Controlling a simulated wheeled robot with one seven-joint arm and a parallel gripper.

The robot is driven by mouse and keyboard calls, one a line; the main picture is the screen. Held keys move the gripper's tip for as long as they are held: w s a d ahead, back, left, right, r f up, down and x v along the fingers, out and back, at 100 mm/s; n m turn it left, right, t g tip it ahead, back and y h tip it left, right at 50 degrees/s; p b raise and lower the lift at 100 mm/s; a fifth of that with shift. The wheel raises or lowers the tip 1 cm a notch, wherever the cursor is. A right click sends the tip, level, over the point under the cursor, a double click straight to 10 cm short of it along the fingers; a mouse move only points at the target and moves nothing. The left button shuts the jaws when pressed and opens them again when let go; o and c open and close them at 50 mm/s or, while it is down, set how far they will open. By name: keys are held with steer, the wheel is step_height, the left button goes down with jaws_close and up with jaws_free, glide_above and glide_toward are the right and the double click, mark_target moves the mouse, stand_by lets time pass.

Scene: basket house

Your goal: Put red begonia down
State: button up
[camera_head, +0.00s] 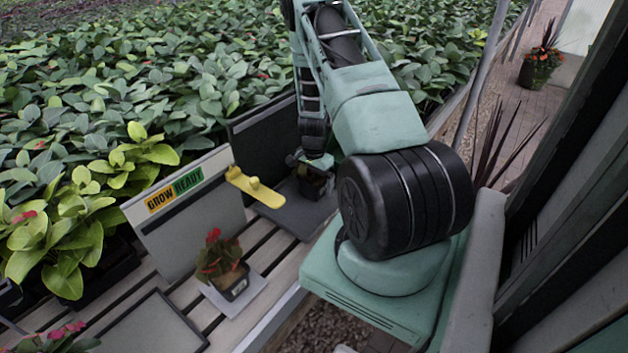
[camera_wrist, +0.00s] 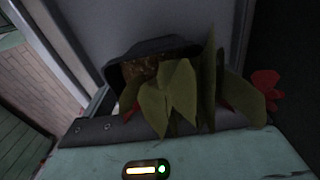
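A red begonia in a dark pot (camera_head: 312,186) is at the far end of my arm in the head view, at the grey tray. In the wrist view its pot (camera_wrist: 150,66), green leaves and red petals fill the space close in front of my gripper's teal body. My gripper (camera_head: 314,164) is right at this plant, above and beside its pot. Its fingers are hidden by leaves and shadow, so their grip does not show. I cannot tell whether the pot rests on the tray. A second red-flowered potted plant (camera_head: 222,264) stands upright on a white plate.
The grey tray (camera_head: 296,213) lies on the slatted bench beside a dark upright panel (camera_head: 262,135). A yellow tool (camera_head: 254,187) is next to the GROW READY board (camera_head: 182,215). Dense leafy plants fill the bed behind. An empty dark-framed tray (camera_head: 150,325) lies at the front left.

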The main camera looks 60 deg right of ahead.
mark_target(314, 180)
step_height(314, 180, up, 12)
steer(key=b, duration=0.2)
stand_by(0.4)
stand_by(0.5)
